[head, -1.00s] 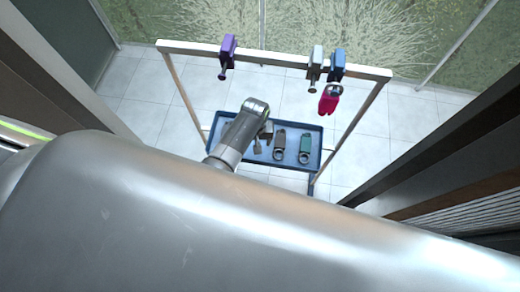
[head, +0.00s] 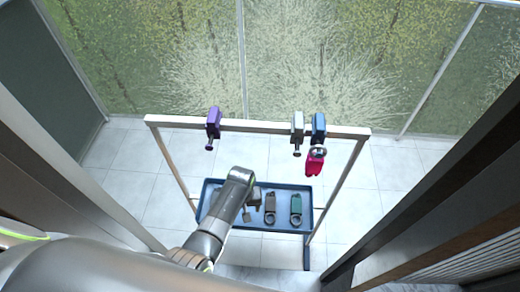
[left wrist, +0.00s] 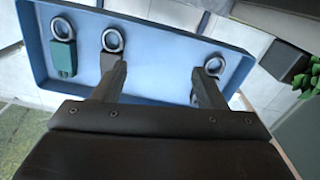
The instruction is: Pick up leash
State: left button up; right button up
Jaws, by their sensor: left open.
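A blue tray (head: 308,219) stands inside the frame's legs and also fills the left wrist view (left wrist: 165,38). On it lie a green ring-ended piece (head: 296,206), also in the wrist view (left wrist: 64,58), and a grey-brown ring-ended piece (head: 270,208), also in the wrist view (left wrist: 113,40). A third ring (left wrist: 213,66) shows in the wrist view by the right finger. I cannot tell which piece is the leash. My left gripper (left wrist: 158,70) is open over the tray, with nothing visible between its fingers. My right gripper is not in view.
A pale frame (head: 255,126) rises over the tray. Its top bar carries a purple clamp (head: 213,122), a white clamp (head: 297,125) and a blue clamp (head: 318,125). A pink item (head: 315,163) hangs under the blue one. Dark panels flank the right side.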

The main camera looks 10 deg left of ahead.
pick_arm(q)
jog(key=shift+f, duration=0.1)
jog(key=s+a+f+m+b, duration=0.1)
jog(key=s+a+f+b, duration=0.35)
jog(key=s+f, duration=0.8)
jog(key=s+a+f+m+b, duration=0.1)
jog(key=s+a+f+b, duration=0.35)
jog(key=s+f, duration=0.75)
jog(key=s+a+f, duration=0.2)
jog(key=s+a, duration=0.1)
jog(key=s, duration=0.3)
jog(key=s+a+f+m+t+y+b, duration=0.1)
jog(key=s+a+f, duration=0.2)
jog(key=s, duration=0.3)
jog(key=shift+a+f, duration=0.35)
jog(key=shift+a, duration=0.25)
